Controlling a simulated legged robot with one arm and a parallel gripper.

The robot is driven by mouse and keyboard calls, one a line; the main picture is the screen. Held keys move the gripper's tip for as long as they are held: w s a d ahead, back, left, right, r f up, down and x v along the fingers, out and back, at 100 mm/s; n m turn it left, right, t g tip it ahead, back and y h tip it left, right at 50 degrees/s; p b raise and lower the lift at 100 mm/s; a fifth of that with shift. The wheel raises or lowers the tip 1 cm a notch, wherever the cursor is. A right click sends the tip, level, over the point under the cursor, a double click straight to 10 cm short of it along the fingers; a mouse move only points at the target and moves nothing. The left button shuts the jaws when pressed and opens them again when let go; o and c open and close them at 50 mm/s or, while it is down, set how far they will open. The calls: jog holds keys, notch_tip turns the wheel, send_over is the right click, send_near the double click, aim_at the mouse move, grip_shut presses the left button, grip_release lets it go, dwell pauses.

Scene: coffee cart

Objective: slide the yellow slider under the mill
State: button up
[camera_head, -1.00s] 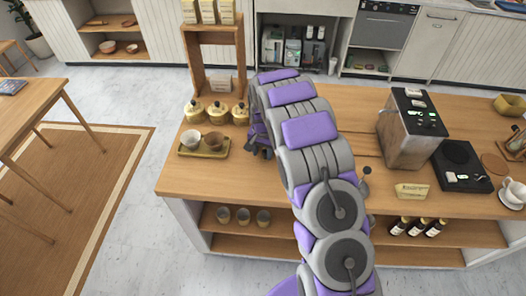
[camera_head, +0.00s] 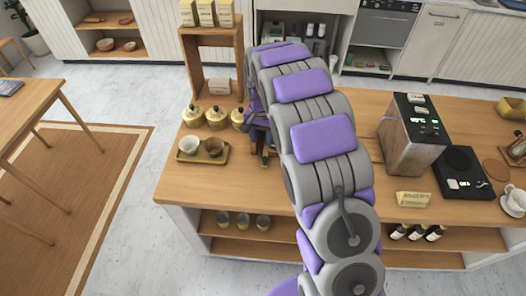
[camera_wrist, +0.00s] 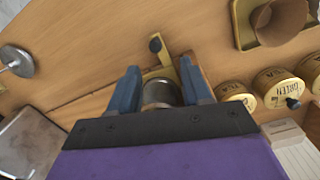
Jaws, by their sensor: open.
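A yellow, brass-coloured strip (camera_wrist: 163,66) with a dark round knob lies on the wooden counter in the wrist view, just beyond my fingertips; it looks like the yellow slider. A metal cylinder with a dark top (camera_wrist: 160,94) shows between my fingers and may be part of the mill; I cannot tell. My gripper (camera_wrist: 163,84) is open, its blue fingers on either side of the cylinder, with gaps visible. In the head view my gripper (camera_head: 256,128) is mostly hidden by my arm, and a small brass-coloured piece (camera_head: 266,160) shows below it.
A tray (camera_head: 180,159) with two cups stands left of my gripper. Several gold canisters (camera_head: 217,117) stand behind it, before a wooden shelf (camera_head: 194,65). A coffee machine (camera_head: 405,140) and black scale (camera_head: 462,172) stand right. The counter front (camera_head: 225,188) is clear.

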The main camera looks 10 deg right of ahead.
notch_tip(320, 180, up, 8)
jog(key=s+t, duration=0.1)
jog(key=s+d+r+n+g, duration=0.1)
jog(key=s+r, duration=0.3)
jog(key=s, duration=0.6)
jog(key=s+d+r+n, duration=0.2)
jog(key=s+r, duration=0.1)
jog(key=s, duration=0.7)
jog(key=s+f+n+g+b, duration=0.1)
jog(key=s+n, duration=0.2)
jog(key=s, duration=2.1)
jog(key=shift+a, duration=0.45)
